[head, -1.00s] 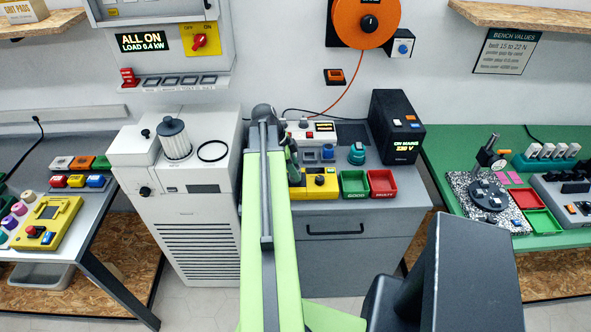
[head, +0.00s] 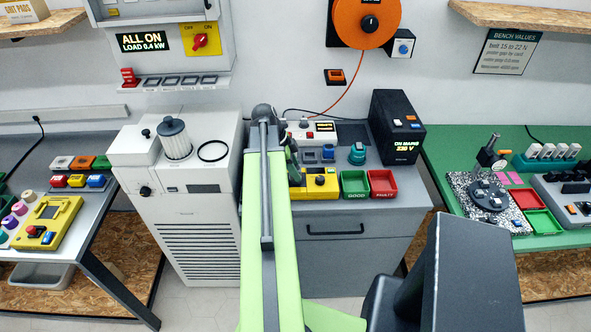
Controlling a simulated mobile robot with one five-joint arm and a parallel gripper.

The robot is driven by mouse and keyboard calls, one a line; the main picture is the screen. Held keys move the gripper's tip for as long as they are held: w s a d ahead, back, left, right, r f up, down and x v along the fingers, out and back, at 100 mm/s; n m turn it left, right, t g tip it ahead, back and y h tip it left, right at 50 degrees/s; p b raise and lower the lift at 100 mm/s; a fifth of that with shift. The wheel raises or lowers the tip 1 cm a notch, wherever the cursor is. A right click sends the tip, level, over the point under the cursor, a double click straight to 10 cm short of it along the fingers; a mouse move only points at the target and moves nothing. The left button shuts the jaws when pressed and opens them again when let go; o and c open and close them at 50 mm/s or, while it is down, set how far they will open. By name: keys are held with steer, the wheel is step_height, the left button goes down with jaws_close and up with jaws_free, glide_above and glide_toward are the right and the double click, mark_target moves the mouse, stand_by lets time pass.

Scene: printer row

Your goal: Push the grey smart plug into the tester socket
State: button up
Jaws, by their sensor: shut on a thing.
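My gripper (head: 294,170) shows only in part behind the green arm, low over the left end of the yellow tester (head: 322,187). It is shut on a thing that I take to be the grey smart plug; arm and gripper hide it. The tester has a dark knob on its visible right part. Its socket is hidden too, so I cannot tell whether the plug touches it or how deep it sits.
Behind the tester are a blue plug (head: 327,152), a teal plug (head: 357,154) and a white unit with a display (head: 322,128). A green bin (head: 354,184) and a red bin (head: 383,183) stand right of it. A black box (head: 397,128) stands behind the bins.

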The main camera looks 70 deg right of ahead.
steer(key=shift+f+b, duration=0.65)
steer(key=o, duration=1.3)
steer(key=shift+o, duration=0.2)
steer(key=shift+r, duration=0.1)
steer(key=p+v, duration=1.6)
steer(key=v, duration=0.1)
steer(key=shift+r, duration=0.2)
steer(key=shift+w+a, duration=0.1)
